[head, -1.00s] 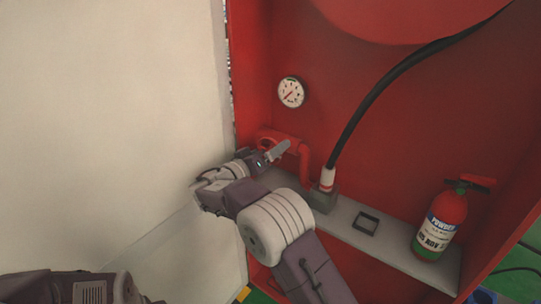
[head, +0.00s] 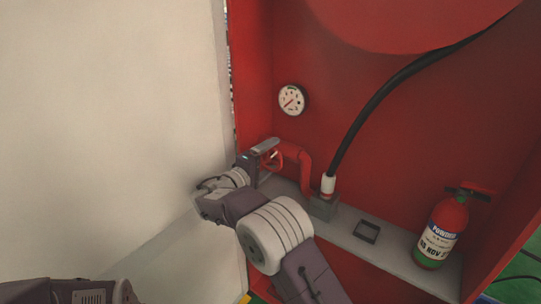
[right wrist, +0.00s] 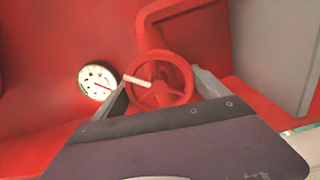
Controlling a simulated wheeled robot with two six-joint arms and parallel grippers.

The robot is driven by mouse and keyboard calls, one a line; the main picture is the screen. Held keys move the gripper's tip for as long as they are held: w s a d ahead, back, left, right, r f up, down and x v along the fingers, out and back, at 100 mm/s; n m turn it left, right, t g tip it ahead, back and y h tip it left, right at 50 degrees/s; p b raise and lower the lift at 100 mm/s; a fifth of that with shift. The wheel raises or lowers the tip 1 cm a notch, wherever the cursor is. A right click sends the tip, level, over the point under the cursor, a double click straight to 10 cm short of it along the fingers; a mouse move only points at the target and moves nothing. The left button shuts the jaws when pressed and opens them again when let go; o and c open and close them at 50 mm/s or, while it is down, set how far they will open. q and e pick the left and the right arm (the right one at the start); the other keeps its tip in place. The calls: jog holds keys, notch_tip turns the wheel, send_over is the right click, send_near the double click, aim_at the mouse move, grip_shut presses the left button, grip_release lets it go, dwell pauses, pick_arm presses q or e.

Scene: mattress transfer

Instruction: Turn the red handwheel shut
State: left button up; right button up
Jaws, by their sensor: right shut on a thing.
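The red handwheel (head: 277,159) sits on a red pipe at the back left of the red cabinet, partly hidden by my right gripper (head: 266,153). In the right wrist view the handwheel (right wrist: 179,65) shows its round rim, hub and spokes, with a short pale bar across its left side. The fingers of my right gripper (right wrist: 164,92) lie on either side of the wheel, shut on its rim. Their contact with the rim is partly hidden. My left gripper is not in view; only part of my left arm shows at the lower left of the head view.
A pressure gauge (head: 292,100) is on the back wall above the wheel. A black hose (head: 371,103) rises right of the pipe. A fire extinguisher (head: 442,232) and a small dark frame (head: 366,231) stand on the grey shelf (head: 398,256). A pale panel (head: 110,120) closes off the left.

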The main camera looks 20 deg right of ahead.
jog(key=n+p, duration=0.2)
jog(key=n, duration=0.2)
jog(key=shift+f+n+p, duration=0.1)
jog(key=shift+n+p, duration=1.15)
jog(key=shift+n, duration=0.45)
jog(key=shift+f+n, duration=0.1)
jog(key=shift+n, duration=0.2)
jog(key=o, duration=1.3)
jog(key=shift+c, duration=0.2)
jog(key=v, duration=0.9)
jog(key=shift+a, duration=0.1)
